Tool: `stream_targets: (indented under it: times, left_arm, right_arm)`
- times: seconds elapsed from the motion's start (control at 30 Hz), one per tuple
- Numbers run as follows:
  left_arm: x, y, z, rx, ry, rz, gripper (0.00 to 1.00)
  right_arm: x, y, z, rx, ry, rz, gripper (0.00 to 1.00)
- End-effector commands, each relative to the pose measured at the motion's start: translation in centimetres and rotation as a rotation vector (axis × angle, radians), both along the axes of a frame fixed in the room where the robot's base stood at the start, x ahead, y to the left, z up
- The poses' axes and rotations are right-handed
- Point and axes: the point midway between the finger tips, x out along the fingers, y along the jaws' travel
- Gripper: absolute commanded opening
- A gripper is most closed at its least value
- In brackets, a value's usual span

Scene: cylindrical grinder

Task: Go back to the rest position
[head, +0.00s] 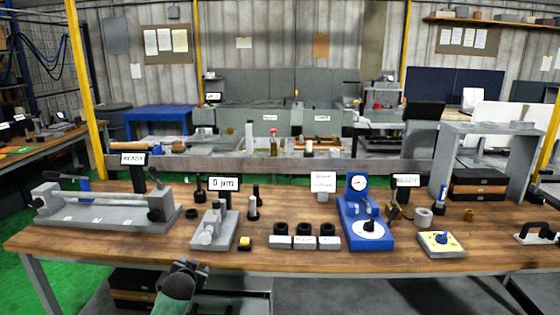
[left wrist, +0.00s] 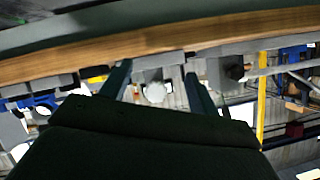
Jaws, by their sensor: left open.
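My left gripper (head: 187,268) shows at the bottom of the head view, left of the middle, in front of the wooden workbench's (head: 330,262) near edge. In the left wrist view the same gripper (left wrist: 158,75) has its two dark fingers spread apart, with nothing held between them. Beyond the fingers, the bench edge and grey fixtures appear turned over in that view. My right gripper is in neither view.
On the bench stand a long grey fixture (head: 105,212), a small grey fixture (head: 213,230), several black rings on grey blocks, a blue dial gauge stand (head: 362,228) and a yellow-topped box (head: 440,243). A grey arch (head: 490,130) stands at the right.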

Motion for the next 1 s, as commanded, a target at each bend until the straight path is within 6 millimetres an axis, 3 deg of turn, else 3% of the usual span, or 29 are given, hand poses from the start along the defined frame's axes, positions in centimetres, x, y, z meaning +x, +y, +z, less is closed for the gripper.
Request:
stream_targets:
  times: [0.07, 0.2, 0.7, 1.0]
  left_arm:
    - [-1.4, -0.8, 0.7, -0.027, 0.053, 0.017, 0.61]
    - [-5.2, -2.4, 0.1, -0.074, 0.171, 0.041, 0.61]
    - [-26.9, -9.1, -9.3, -0.197, 0.612, 0.051, 0.61]
    - [-38.1, -11.8, -14.0, -0.252, 0.754, 0.033, 0.61]
  right_arm:
    - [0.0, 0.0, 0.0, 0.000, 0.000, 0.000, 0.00]
    - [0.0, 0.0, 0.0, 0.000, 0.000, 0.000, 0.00]
    - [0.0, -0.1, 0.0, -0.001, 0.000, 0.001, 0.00]
    - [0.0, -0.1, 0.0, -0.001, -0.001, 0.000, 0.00]
